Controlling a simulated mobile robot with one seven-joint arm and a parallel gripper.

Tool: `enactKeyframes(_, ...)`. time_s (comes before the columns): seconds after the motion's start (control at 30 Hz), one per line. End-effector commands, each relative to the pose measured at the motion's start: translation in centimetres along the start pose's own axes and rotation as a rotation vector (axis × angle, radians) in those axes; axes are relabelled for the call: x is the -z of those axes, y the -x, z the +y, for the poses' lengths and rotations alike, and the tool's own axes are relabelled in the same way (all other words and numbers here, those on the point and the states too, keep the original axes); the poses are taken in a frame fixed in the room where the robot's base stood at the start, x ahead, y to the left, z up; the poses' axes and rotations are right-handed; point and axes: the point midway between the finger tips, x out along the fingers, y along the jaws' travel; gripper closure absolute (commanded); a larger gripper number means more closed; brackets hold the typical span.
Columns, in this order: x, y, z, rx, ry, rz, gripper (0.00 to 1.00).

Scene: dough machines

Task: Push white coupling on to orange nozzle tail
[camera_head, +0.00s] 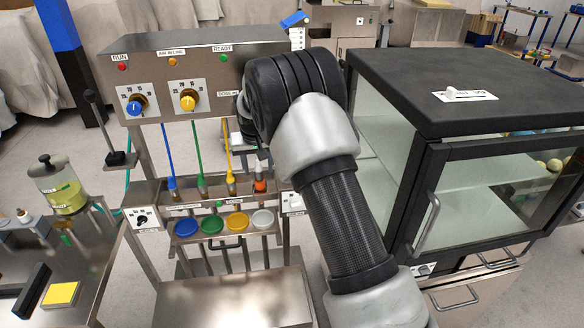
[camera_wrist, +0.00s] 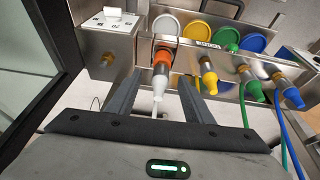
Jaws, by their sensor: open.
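The orange nozzle tail (camera_wrist: 161,57) points toward my wrist from a metal panel in the wrist view; it also shows in the head view (camera_head: 260,186), beside my arm. The white coupling (camera_wrist: 159,82) is in line with the orange tail and appears to meet it; I cannot tell how far it is pushed on. A thin white hose hangs from it. My gripper (camera_wrist: 161,77) is open, with one dark finger on each side of the white coupling and visible gaps between. My arm hides the gripper in the head view.
Yellow (camera_wrist: 209,79), green (camera_wrist: 254,89) and blue (camera_wrist: 292,95) couplings with hoses sit on neighbouring nozzles. A metal box (camera_wrist: 105,45) stands close on the left. A glass-sided cabinet (camera_head: 440,90) is right of my arm.

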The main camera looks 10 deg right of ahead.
Motion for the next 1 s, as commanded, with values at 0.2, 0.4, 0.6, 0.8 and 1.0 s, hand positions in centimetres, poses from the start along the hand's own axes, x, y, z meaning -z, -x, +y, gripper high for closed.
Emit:
enactKeyframes(0.2, 0.0, 0.8, 0.0, 0.0, 0.0, 0.0, 0.53)
enactKeyframes(0.4, 0.0, 1.3, 0.0, 0.0, 0.0, 0.0, 0.53)
enactKeyframes(0.6, 0.0, 2.0, 0.0, 0.0, 0.0, 0.001, 0.53)
enactKeyframes(0.8, 0.0, 2.5, 0.0, 0.0, 0.0, 0.0, 0.53)
enactKeyframes(1.0, 0.0, 2.5, 0.0, 0.0, 0.0, 0.0, 0.53)
